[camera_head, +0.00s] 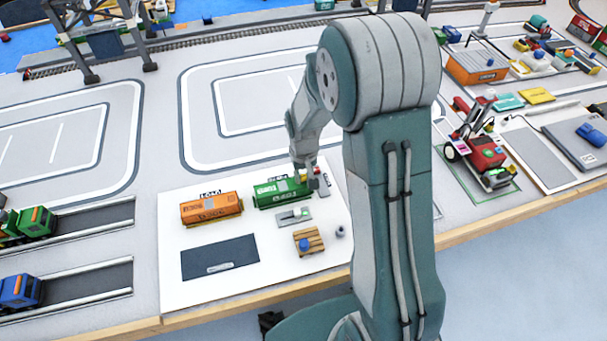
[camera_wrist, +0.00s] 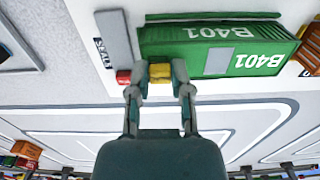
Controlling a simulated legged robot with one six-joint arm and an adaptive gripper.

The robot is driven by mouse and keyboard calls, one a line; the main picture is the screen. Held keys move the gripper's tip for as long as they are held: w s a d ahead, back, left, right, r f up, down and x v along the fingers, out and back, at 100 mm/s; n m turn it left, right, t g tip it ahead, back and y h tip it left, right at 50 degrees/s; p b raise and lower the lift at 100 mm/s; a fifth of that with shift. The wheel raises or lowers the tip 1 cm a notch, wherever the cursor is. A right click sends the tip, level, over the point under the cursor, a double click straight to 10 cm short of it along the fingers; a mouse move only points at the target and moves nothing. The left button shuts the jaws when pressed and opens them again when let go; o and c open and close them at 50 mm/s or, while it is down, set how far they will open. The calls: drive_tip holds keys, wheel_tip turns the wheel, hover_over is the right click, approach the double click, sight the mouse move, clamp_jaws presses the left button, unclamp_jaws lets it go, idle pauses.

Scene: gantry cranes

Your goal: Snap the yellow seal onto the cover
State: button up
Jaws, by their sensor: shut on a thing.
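My gripper (camera_wrist: 157,84) is shut on the yellow seal (camera_wrist: 160,73), a small block between the fingertips in the wrist view. In the head view, the yellow seal (camera_head: 303,174) shows at the end of my arm, by the right end of the green container (camera_head: 275,192). The green container (camera_wrist: 190,45), marked B401, lies beside the seal in the wrist view, with a plain grey panel (camera_wrist: 218,61) on its face. I cannot tell whether this panel is the cover. A red seal (camera_wrist: 124,77) sits by my left finger at the end of the grey SEALS strip (camera_wrist: 116,40).
An orange container (camera_head: 211,208) stands left of the green one on the white board (camera_head: 180,295). In front are a small grey plate (camera_head: 294,217), a wooden pallet (camera_head: 298,247) with a blue item and a grey cylinder (camera_head: 340,232). A dark pad (camera_head: 215,255) lies front left.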

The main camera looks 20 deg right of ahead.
drive_tip(key=shift+d+f, duration=0.1)
drive_tip(key=shift+f, duration=0.15)
idle(0.8)
drive_tip(key=o, duration=0.8)
drive_tip(key=o, duration=0.5)
drive_tip(key=shift+r, duration=0.1)
drive_tip(key=shift+r, duration=3.4)
drive_tip(key=shift+r, duration=0.1)
